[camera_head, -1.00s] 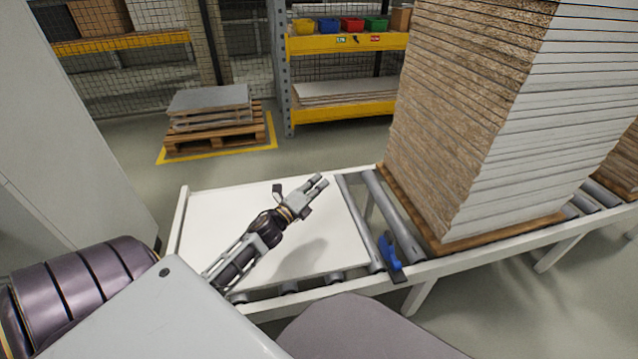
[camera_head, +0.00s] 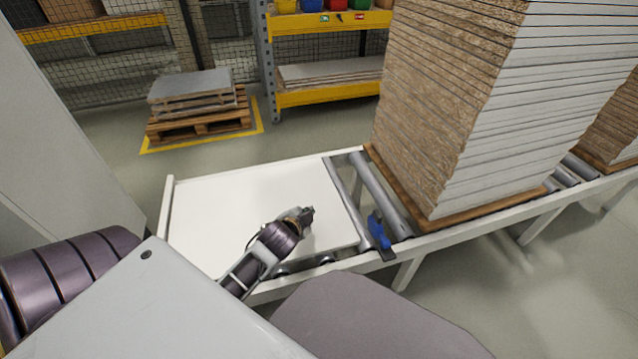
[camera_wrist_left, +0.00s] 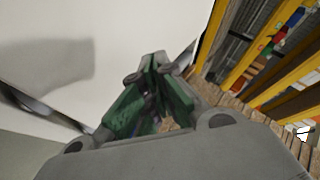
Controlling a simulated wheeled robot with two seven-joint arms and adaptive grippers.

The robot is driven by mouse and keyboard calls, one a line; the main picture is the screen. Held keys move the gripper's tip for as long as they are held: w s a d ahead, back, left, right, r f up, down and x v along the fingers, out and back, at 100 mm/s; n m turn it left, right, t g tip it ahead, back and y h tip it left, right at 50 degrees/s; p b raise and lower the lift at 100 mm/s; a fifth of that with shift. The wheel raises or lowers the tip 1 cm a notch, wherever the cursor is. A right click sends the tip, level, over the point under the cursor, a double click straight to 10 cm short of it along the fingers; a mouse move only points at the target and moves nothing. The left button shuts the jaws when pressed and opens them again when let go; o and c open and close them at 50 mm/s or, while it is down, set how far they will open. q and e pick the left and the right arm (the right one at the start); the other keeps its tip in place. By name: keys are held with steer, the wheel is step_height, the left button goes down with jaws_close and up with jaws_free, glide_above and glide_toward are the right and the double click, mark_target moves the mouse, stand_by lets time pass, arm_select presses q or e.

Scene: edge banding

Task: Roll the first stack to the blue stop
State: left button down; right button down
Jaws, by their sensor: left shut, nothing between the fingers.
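The first stack (camera_head: 480,110) is a tall pile of boards with white faces and brown chipboard edges. It stands upright on a brown base board on the roller conveyor, right of the blue stop. The blue stop (camera_head: 378,232) is a small upright block on the conveyor's near rail, apart from the stack. My left gripper (camera_head: 308,214) is over the white panel, left of the stop and the stack. It is shut and empty; its green-lined fingers (camera_wrist_left: 153,68) meet in the left wrist view. My right gripper is not in view.
A flat white panel (camera_head: 215,200) covers the conveyor's left end. Bare rollers (camera_head: 380,190) lie between it and the stack. A second stack (camera_head: 617,125) stands at the far right. A pallet with boards (camera_head: 195,115) and a yellow shelf (camera_head: 325,95) stand behind.

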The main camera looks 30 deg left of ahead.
arm_select(q)
steer(key=s+d+f+n+g+h, duration=0.35)
steer(key=s+d+n+g, duration=0.2)
steer(key=s+d, duration=0.65)
steer(key=s+d+f+t+h, duration=0.1)
steer(key=s+d+f+h, duration=0.1)
steer(key=d+f, duration=0.6)
steer(key=shift+s+d+f+h, duration=0.2)
steer(key=shift+f+h, duration=0.55)
steer(key=shift+f, duration=0.25)
steer(key=shift+n, duration=0.25)
